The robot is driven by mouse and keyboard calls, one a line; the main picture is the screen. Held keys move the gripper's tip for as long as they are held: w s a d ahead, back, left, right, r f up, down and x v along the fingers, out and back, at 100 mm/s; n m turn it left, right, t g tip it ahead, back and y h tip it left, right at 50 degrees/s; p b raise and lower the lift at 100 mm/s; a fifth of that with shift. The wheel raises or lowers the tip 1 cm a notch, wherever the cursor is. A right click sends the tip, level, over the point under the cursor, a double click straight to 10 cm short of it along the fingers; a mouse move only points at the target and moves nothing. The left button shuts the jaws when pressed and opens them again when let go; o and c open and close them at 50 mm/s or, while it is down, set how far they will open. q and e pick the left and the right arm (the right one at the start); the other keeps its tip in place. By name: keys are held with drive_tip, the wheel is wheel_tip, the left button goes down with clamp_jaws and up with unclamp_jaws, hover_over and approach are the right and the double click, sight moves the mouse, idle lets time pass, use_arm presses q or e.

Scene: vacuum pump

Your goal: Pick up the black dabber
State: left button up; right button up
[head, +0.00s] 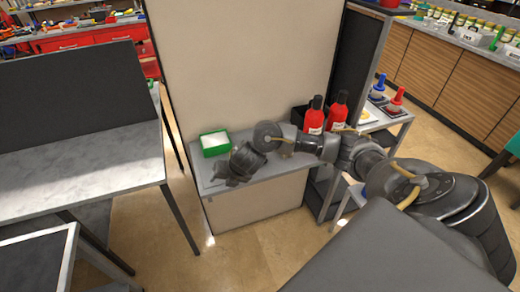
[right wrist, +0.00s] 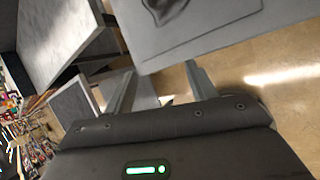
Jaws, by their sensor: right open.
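I cannot make out a black dabber for certain in either view. In the head view, a blue dabber-like piece (head: 379,84) and a red one (head: 397,96) stand on the cart at the right. My right gripper (head: 232,178) is over the front of the grey shelf (head: 217,186), just below the green box. In the right wrist view, its two fingers (right wrist: 160,88) are apart with nothing between them. A dark grey shape (right wrist: 166,8), cut off by the top edge, shows on the grey surface; I cannot tell what it is. My left gripper is not in view.
A green box with white contents (head: 214,143) stands on the shelf's left. Two red bottles with black caps (head: 314,117) and a black bin (head: 299,114) are at its right. A beige panel (head: 240,60) rises behind. A grey table (head: 80,170) stands left, with open floor between.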

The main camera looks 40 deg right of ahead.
drive_tip(key=d+r+n+g+h, duration=0.15)
drive_tip(key=d+r, duration=0.25)
drive_tip(key=d, duration=0.5)
drive_tip(key=d+r+n+h, duration=0.2)
drive_tip(key=d+r, duration=0.3)
drive_tip(key=d, duration=0.4)
drive_tip(key=shift+m+g, duration=0.25)
drive_tip(key=b+x, duration=0.2)
drive_tip(key=x, duration=0.4)
drive_tip(key=shift+w+d+r, duration=0.1)
drive_tip(key=shift+w+r, duration=0.05)
drive_tip(key=shift+w+f, duration=0.1)
drive_tip(key=shift+f, duration=0.1)
drive_tip(key=p+x, duration=0.1)
drive_tip(key=x, duration=0.4)
drive_tip(key=shift+w+r, duration=0.15)
drive_tip(key=shift+w, duration=0.05)
drive_tip(key=c, duration=1.1)
drive_tip(key=shift+r, duration=0.1)
